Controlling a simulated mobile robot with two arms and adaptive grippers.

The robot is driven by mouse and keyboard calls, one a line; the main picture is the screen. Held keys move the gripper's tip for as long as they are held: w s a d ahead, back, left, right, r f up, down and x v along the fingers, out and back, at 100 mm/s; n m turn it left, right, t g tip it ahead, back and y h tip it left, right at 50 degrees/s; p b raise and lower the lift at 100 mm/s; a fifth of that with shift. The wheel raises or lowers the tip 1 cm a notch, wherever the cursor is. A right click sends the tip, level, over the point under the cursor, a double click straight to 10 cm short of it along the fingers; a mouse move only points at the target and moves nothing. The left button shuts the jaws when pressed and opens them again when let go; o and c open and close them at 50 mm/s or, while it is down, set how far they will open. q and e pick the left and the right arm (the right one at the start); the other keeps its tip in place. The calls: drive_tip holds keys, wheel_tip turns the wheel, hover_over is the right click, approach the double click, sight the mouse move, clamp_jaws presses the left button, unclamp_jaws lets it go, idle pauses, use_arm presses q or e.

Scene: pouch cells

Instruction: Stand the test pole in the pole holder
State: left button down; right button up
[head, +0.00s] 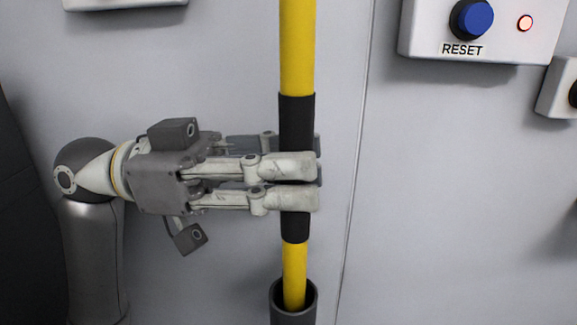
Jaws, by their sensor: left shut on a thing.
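The test pole (297,50) is yellow with a black grip section and stands upright in the middle of the head view. Its top runs out of the picture. My left gripper (300,182) comes in from the left and is shut on the pole at the black grip section. The lower yellow part of the pole goes into the open mouth of the dark tubular pole holder (278,306) at the bottom edge. How deep the pole sits in the holder is hidden. My right gripper is not in view.
A white box with a blue RESET button (473,19) and a lit red lamp (525,23) is on the pale wall at the upper right. Another white box (556,88) is at the right edge. The wall between the pole and these boxes is bare.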

use_arm(q)
drive_tip(key=shift+f, duration=0.1)
drive_tip(key=c, duration=1.1)
unclamp_jaws()
drive_tip(key=shift+c, duration=0.2)
drive_tip(key=shift+w+a+f, duration=0.1)
drive_tip(key=shift+a, duration=0.2)
drive_tip(key=shift+w+a+f+g+y, duration=0.15)
drive_tip(key=shift+w+a+g, duration=0.1)
drive_tip(key=shift+w+a, duration=0.35)
drive_tip(key=shift+w+a+f+g+y, duration=0.15)
drive_tip(key=shift+w+a+g, duration=0.1)
drive_tip(key=shift+w+a, duration=0.35)
